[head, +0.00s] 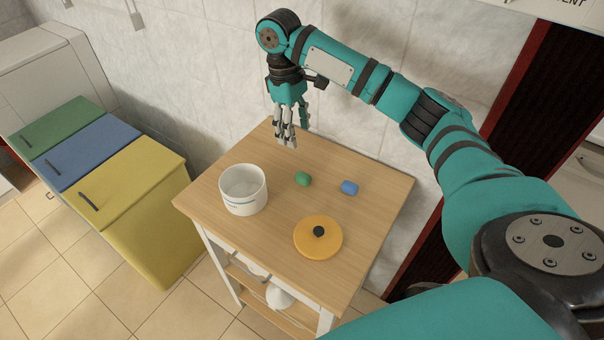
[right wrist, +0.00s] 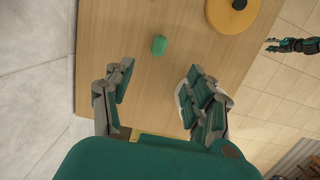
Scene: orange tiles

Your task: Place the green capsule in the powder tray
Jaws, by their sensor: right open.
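The green capsule (head: 303,179) lies on the wooden table, right of the white pot. It also shows in the right wrist view (right wrist: 159,45), ahead of the gap between my fingers. My right gripper (head: 287,138) is open and empty above the table's back edge, apart from the capsule. Its spread fingers also show in the right wrist view (right wrist: 160,78). The open white round pot (head: 243,205) stands at the table's left; no other tray-like vessel shows on the tabletop. My left gripper (right wrist: 277,45) is small at the right edge of the right wrist view; its opening is unclear.
A blue capsule (head: 349,187) lies right of the green one. An orange-yellow lid (head: 312,246) with a black knob lies near the table's front. The wooden table (head: 270,250) stands against the wall. Green, blue and yellow bins (head: 140,190) stand to its left.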

